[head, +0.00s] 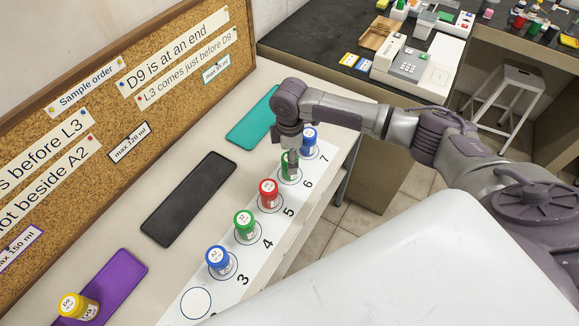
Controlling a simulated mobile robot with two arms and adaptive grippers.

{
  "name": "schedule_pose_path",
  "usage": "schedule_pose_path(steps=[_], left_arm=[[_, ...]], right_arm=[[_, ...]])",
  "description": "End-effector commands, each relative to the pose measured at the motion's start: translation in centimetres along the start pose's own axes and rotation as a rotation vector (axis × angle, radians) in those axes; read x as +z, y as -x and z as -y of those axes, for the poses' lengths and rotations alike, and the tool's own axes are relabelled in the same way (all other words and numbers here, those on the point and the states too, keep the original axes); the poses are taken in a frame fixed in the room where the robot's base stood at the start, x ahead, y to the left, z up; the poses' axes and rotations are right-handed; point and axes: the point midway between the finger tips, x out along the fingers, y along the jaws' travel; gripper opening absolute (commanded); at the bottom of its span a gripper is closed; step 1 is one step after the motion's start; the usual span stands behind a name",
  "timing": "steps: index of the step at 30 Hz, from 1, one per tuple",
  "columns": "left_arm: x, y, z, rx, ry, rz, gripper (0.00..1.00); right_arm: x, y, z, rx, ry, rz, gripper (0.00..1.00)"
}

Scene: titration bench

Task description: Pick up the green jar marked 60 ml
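Two green jars stand on the numbered white strip. One green jar (285,168) is at place 6, partly hidden by my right gripper (292,160). The gripper points down with its fingers at the jar's top. I cannot tell whether the fingers are closed on it or just around it. The jar looks upright and on or very near its circle. The other green jar (244,223) stands upright at place 4, with nothing touching it. The volume marks on both jars are too small to read. My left gripper is not in view.
A red jar (268,194) is at place 5. A yellow jar (77,306) is on the purple mat (118,276). The black mat (188,199) and teal mat (252,120) are empty.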

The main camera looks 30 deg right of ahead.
Motion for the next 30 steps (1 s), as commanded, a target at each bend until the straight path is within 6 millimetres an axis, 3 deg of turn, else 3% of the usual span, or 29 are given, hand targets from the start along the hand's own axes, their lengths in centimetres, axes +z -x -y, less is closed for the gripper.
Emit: schedule_pose_path(steps=[5, 10, 19, 30], left_arm=[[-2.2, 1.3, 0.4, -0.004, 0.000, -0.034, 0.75], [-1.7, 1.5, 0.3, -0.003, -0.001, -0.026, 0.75], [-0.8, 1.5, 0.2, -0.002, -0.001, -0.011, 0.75], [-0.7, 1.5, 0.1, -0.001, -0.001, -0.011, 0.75]], right_arm=[[0.0, -2.2, 0.2, -0.005, -0.001, 0.002, 0.81], [0.0, -4.5, 0.2, -0.002, -0.001, 0.001, 0.81], [0.0, -5.0, 0.2, -0.001, 0.000, 0.000, 0.81], [0.0, -5.0, 0.2, -0.001, 0.000, 0.000, 0.19]])
